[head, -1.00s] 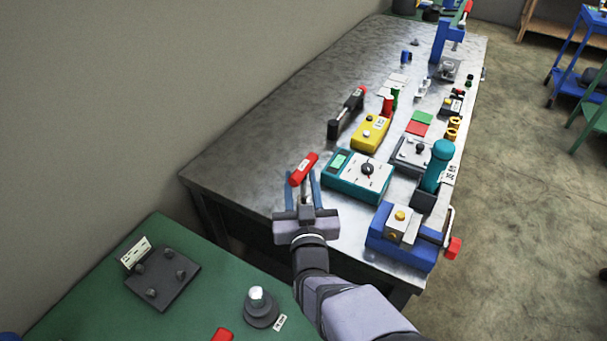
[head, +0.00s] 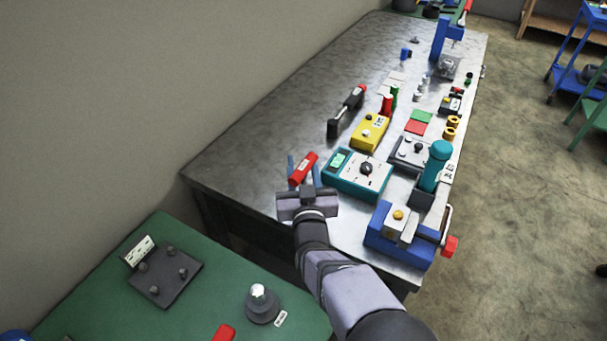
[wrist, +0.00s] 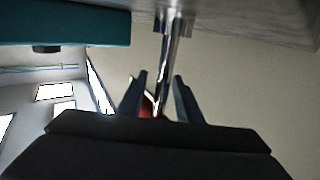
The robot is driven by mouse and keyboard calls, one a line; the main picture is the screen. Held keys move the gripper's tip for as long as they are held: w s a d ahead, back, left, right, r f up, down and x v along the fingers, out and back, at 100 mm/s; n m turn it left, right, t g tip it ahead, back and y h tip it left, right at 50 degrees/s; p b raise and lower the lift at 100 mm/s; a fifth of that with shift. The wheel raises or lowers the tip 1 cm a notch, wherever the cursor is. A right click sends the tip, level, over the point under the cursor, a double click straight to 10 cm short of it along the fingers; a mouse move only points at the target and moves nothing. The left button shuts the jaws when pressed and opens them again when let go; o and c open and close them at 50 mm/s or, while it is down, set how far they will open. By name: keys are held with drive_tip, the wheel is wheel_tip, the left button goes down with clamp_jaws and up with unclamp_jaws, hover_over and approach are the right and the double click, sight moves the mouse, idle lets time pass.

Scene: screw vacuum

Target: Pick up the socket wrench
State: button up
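The socket wrench (head: 303,169) has a red handle with a white label and stands near the front left edge of the metal workbench. In the wrist view its chrome shaft (wrist: 169,60) runs between my two fingers, and part of something red shows low behind the left finger. My gripper (head: 304,162) is at the wrench, with one blue finger on each side of the handle. It also shows in the wrist view (wrist: 160,76). The fingers are spread, with a gap on the left of the shaft; on the right I cannot tell whether they touch.
A teal meter (head: 358,175) stands just right of the wrench. A blue vise (head: 392,238) is at the bench's front right. A yellow box (head: 370,132) and a black-and-red tool (head: 346,112) lie farther back. The bench's left side (head: 260,140) is clear. A green table (head: 100,290) is in front.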

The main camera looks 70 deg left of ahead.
clamp_jaws()
drive_tip(key=shift+r, duration=0.1)
wheel_tip(320, 180, up, 10)
drive_tip(key=b, duration=0.1)
drive_tip(key=shift+b, duration=0.3)
idle(0.3)
